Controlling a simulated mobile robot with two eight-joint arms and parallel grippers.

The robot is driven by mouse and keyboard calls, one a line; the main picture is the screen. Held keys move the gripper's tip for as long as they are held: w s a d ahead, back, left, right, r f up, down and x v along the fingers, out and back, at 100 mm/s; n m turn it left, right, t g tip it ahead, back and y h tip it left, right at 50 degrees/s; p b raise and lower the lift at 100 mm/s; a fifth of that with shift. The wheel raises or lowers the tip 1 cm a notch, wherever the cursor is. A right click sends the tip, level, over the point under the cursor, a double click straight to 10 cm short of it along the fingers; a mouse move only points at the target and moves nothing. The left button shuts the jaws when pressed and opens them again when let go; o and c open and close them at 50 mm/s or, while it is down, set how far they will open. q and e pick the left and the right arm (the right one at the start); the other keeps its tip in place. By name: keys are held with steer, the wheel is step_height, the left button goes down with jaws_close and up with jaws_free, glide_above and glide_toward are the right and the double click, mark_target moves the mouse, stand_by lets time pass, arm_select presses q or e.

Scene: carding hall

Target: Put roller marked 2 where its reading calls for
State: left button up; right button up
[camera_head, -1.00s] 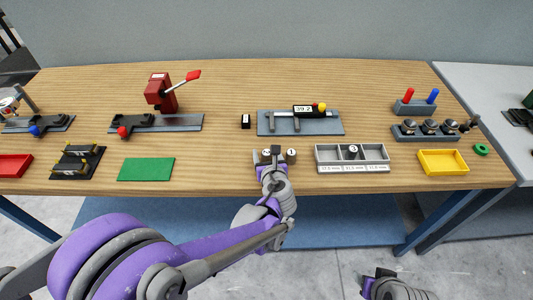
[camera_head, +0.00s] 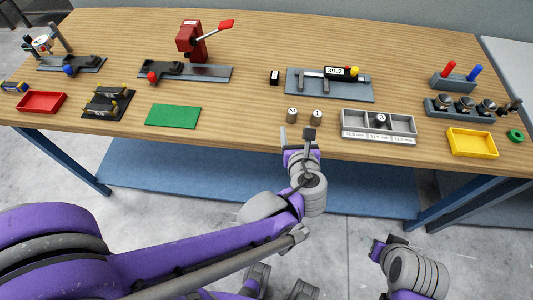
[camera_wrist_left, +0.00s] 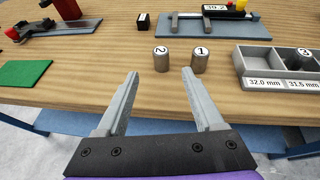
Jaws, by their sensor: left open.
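The roller marked 2 (camera_head: 292,115) stands upright on the table, a small grey-brown cylinder with a white numbered top; it also shows in the left wrist view (camera_wrist_left: 161,60). The roller marked 1 (camera_head: 316,117) stands just to its right, apart from it. The roller marked 3 (camera_head: 381,121) stands in the middle compartment of a grey tray (camera_head: 345,124) with labels, two reading 32.0 mm and 31.5 mm in the wrist view. A gauge (camera_head: 300,82) displays 39.2. My left gripper (camera_wrist_left: 160,73) is open, empty, and short of the rollers. My right gripper (camera_head: 381,246) is low at right, jaws unclear.
A green mat (camera_head: 173,116), a black rack (camera_head: 107,103) and a red tray (camera_head: 41,102) lie to the left. A yellow tray (camera_head: 472,143) and a green ring (camera_head: 515,136) are at the right. A red lever press (camera_head: 192,42) stands behind. The table is clear between mat and rollers.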

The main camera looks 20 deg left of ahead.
arm_select(q)
steer(key=s+a+f+n+g, duration=0.3)
steer(key=s+a+n, duration=0.25)
steer(key=n, duration=0.35)
steer(key=s+a+f+n+g+h, duration=0.1)
steer(key=s+f+n+g+h, duration=0.1)
steer(key=s+n, duration=0.4)
steer(key=s+f+n+g+h, duration=0.2)
steer(key=s+n, duration=0.4)
steer(key=n, duration=1)
steer(key=shift+s+a+h, duration=0.25)
steer(key=shift+a+h, duration=0.1)
steer(key=shift+h, duration=0.35)
steer(key=r+p, duration=0.1)
steer(key=w+r+p, duration=0.1)
steer(key=r, duration=0.1)
steer(key=shift+r+p, duration=0.15)
steer(key=shift+p, duration=0.25)
steer(key=shift+s, duration=0.15)
